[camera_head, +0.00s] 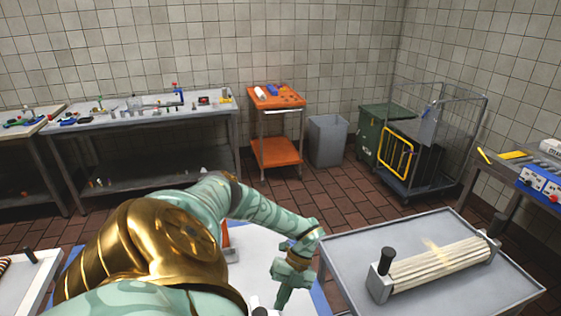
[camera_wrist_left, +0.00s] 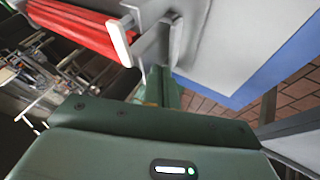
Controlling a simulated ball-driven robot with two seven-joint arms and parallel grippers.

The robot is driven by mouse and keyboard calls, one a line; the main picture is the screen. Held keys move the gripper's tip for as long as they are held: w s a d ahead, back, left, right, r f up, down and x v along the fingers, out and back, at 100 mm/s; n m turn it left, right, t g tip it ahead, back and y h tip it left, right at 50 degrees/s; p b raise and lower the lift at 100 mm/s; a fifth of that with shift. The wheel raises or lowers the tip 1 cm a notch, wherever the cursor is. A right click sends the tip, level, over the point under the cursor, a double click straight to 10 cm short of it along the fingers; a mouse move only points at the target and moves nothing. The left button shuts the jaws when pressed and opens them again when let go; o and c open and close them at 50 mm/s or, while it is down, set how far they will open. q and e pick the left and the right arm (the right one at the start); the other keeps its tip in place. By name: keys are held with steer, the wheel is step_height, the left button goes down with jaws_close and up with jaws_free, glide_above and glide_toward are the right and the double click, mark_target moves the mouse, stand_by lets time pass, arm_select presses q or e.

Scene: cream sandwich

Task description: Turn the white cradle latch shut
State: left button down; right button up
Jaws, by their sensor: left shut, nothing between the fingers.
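In the left wrist view, the white latch (camera_wrist_left: 121,42) is a short, pale bar at the end of a grey metal cradle bracket (camera_wrist_left: 160,30). A red ribbed roll (camera_wrist_left: 82,22) lies beside it, running to the upper left. My left gripper (camera_wrist_left: 166,88) is shut and empty, its green fingers just below and right of the latch. I cannot tell whether they touch. In the head view, my left gripper (camera_head: 283,296) points down over the white-topped table (camera_head: 258,250). My arm hides most of the cradle there, and the latch cannot be made out. My right gripper is not in view.
A grey tray table (camera_head: 345,245) at the right holds a cream ribbed roll (camera_head: 440,263) in a cradle with black knobs. A cluttered bench (camera_head: 150,115), an orange cart (camera_head: 275,145), a grey bin (camera_head: 327,140) and a wire trolley (camera_head: 430,150) stand behind. Brick floor lies between.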

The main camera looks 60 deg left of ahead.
arm_select(q)
steer(key=v, duration=1)
steer(key=shift+w, duration=0.2)
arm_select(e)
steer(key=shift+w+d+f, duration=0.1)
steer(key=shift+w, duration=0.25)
